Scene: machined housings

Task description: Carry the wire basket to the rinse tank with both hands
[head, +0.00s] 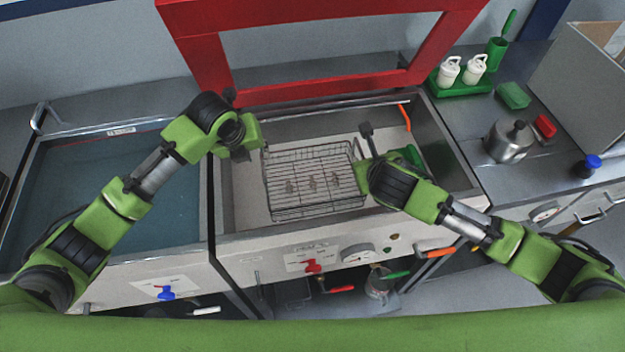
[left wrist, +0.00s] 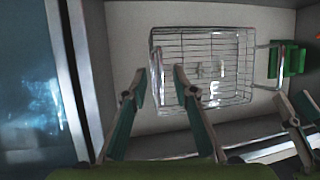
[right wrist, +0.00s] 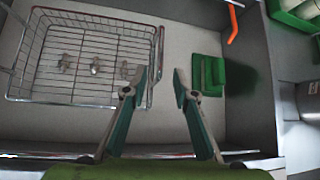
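The wire basket (head: 314,207) sits upright in the right-hand basin, on its pale floor, with three small metal parts inside. My left gripper (head: 250,148) is above the basket's left end. In the left wrist view, its open fingers (left wrist: 160,78) lie on either side of the basket's left edge (left wrist: 153,55). My right gripper (head: 362,172) is at the basket's right end. In the right wrist view, its open fingers (right wrist: 160,76) lie on either side of the right edge. I cannot tell whether either gripper touches the wire. The left-hand tank (head: 100,190) holds blue water.
A divider (head: 210,205) separates the two basins. A red frame (head: 200,60) stands behind the right basin. A green block (right wrist: 208,75) lies right of the basket. A steel pot (head: 508,145) and a green tray with white bottles (head: 448,72) are on the right counter.

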